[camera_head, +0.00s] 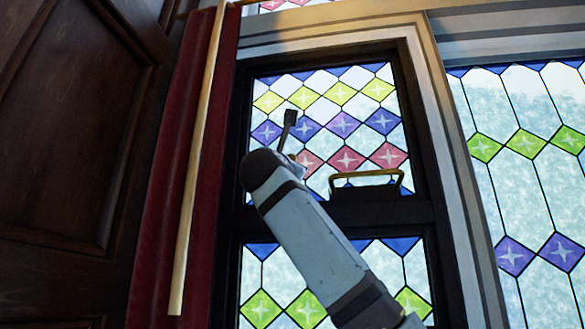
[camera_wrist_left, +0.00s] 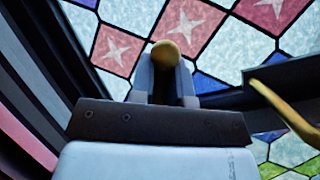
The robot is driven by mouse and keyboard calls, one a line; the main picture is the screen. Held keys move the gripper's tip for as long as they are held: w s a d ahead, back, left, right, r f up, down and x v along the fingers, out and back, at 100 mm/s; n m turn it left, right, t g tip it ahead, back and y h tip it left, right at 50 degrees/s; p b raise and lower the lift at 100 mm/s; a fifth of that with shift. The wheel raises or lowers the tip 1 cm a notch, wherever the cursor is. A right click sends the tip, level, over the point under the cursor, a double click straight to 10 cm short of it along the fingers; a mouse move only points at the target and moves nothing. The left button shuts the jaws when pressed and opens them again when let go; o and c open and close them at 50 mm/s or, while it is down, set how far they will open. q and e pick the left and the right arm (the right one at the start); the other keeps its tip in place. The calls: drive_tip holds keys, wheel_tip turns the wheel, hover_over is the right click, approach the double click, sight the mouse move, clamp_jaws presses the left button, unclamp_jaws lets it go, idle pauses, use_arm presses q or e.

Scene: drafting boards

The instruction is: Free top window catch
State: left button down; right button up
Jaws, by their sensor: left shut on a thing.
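The upper stained-glass window sash (camera_head: 340,115) has a black frame and yellow, purple and red star diamonds. The window catch shows as a small gold knob (camera_wrist_left: 170,52) in the left wrist view, between the tips of my left gripper (camera_wrist_left: 165,72), which is shut on it. Only a speck of gold shows there, and the catch's base is hidden. My right gripper is in neither view.
A gold handle bar (camera_head: 365,175) sits on the sash's lower rail, right of my left gripper. A red curtain (camera_head: 160,230) and a pale vertical rod (camera_head: 200,150) hang left of the window. Dark wood panelling (camera_head: 65,130) fills the far left.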

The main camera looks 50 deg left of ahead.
use_arm(q)
drive_tip(key=n, duration=0.2)
drive_tip(key=n+g+y, duration=0.1)
drive_tip(key=shift+s+a+r+p, duration=0.2)
drive_tip(key=shift+s+a+p, duration=0.1)
drive_tip(key=shift+a, duration=0.05)
drive_tip(key=shift+s+a+n+g+y, duration=0.2)
drive_tip(key=shift+n+g+y, duration=0.15)
drive_tip(key=shift+n, duration=0.2)
drive_tip(key=shift+s+a+n+g+y, duration=0.15)
drive_tip(key=shift+n+g+y, duration=0.15)
drive_tip(key=shift+n, duration=0.25)
drive_tip(key=shift+s+a+n+g+y, duration=0.15)
drive_tip(key=shift+a+n+g+y, duration=0.25)
drive_tip(key=shift+n, duration=0.45)
drive_tip(key=shift+s+a+n+g+y, duration=0.15)
drive_tip(key=shift+n+g, duration=0.3)
drive_tip(key=shift+n, duration=0.4)
drive_tip(key=c, duration=1.4)
unclamp_jaws()
drive_tip(key=shift+r, duration=0.1)
drive_tip(key=shift+s, duration=0.1)
drive_tip(key=shift+d, duration=0.15)
